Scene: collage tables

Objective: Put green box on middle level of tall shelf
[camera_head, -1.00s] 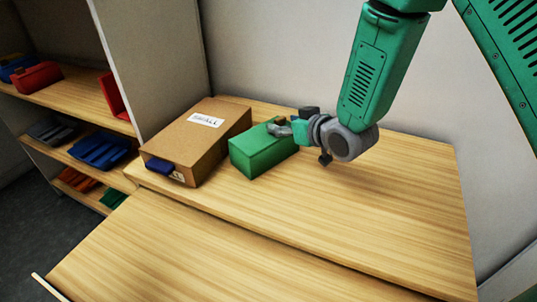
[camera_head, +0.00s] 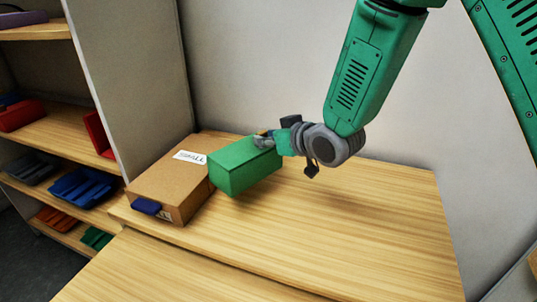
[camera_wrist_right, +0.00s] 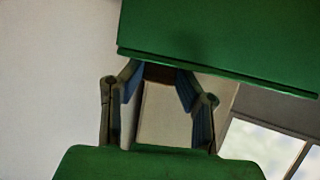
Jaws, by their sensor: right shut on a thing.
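The green box (camera_head: 246,166) hangs a little above the wooden table, right of and close to the cardboard box. My right gripper (camera_head: 264,140) is shut on its upper right end. In the right wrist view the green box (camera_wrist_right: 220,40) fills the top, with the two fingers (camera_wrist_right: 158,85) at its edge. The tall shelf (camera_head: 50,135) stands at the left with several wooden levels; its middle level holds red bins. My left gripper is not in view.
A cardboard box (camera_head: 165,187) labelled SMALL, with a blue piece at its front, sits on the table (camera_head: 350,225). The shelf's pale side panel (camera_head: 130,75) stands behind it. Blue, grey, orange and green bins fill lower levels. The table's right part is clear.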

